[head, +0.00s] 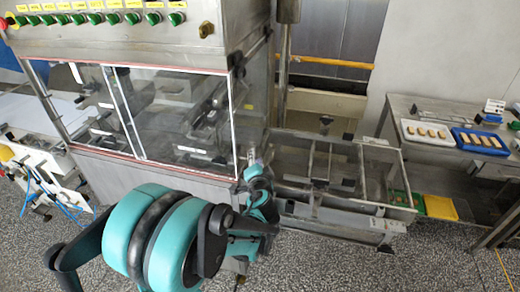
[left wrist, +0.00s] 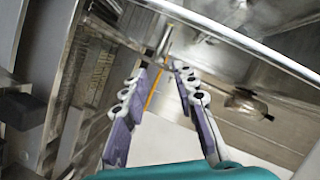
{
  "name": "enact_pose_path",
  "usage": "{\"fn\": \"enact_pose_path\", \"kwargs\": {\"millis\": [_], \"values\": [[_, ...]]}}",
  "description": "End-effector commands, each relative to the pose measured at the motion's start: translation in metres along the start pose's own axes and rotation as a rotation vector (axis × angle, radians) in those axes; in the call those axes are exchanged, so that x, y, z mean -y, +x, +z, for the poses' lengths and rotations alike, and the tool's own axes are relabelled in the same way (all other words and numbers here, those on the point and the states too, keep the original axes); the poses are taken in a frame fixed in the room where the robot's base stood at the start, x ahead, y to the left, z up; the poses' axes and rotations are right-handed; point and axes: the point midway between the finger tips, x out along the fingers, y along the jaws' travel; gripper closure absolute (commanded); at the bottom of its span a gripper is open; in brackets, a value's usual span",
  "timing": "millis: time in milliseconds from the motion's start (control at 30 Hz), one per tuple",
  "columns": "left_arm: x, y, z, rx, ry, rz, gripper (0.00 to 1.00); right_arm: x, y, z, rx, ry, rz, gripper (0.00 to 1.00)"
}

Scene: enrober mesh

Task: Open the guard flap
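The guard flap (head: 180,115) is the clear front window of the steel machine, with thin red and white edging. It hangs down flat against the front and looks shut. My left gripper (head: 258,172) is at the flap's lower right corner, just outside the machine's right side; I cannot tell whether it touches. In the left wrist view my left gripper (left wrist: 161,70) has its two purple-padded fingers apart, with nothing held between them. A metal rod (left wrist: 165,42) shows just beyond the fingertips. My right gripper is not in view.
A control row with green knobs (head: 113,19) runs above the flap. An open steel conveyor frame (head: 345,190) stands to the right of the machine. A side table holds a white tray (head: 428,133) and a blue tray (head: 482,141). Speckled floor (head: 330,265) is clear in front.

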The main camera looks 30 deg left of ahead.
Motion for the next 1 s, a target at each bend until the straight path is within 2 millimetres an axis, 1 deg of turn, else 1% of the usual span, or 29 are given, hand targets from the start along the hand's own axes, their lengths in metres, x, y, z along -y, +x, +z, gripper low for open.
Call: {"fn": "enact_pose_path", "kwargs": {"millis": [400,567,833,867,900,933,967,1000], "values": [[-0.001,0.062,0.001,0.001,0.0,-0.001,0.72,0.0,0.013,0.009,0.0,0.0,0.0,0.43],[0.0,0.074,0.001,0.0,-0.001,-0.001,0.72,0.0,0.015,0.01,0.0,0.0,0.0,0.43],[0.0,0.075,0.0,0.0,0.0,0.0,0.72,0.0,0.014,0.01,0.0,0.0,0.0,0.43],[0.0,0.075,0.0,0.0,0.0,0.0,0.77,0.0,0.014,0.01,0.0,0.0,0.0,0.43],[0.0,0.075,0.0,0.0,0.0,0.0,0.88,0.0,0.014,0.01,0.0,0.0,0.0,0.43],[0.0,0.075,0.0,0.0,0.0,0.0,0.95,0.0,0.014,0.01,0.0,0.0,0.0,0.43],[0.0,0.075,0.0,0.0,0.0,0.0,1.0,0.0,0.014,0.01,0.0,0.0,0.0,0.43],[0.0,0.075,0.0,0.0,0.0,0.0,1.0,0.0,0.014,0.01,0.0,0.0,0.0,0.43]]}}
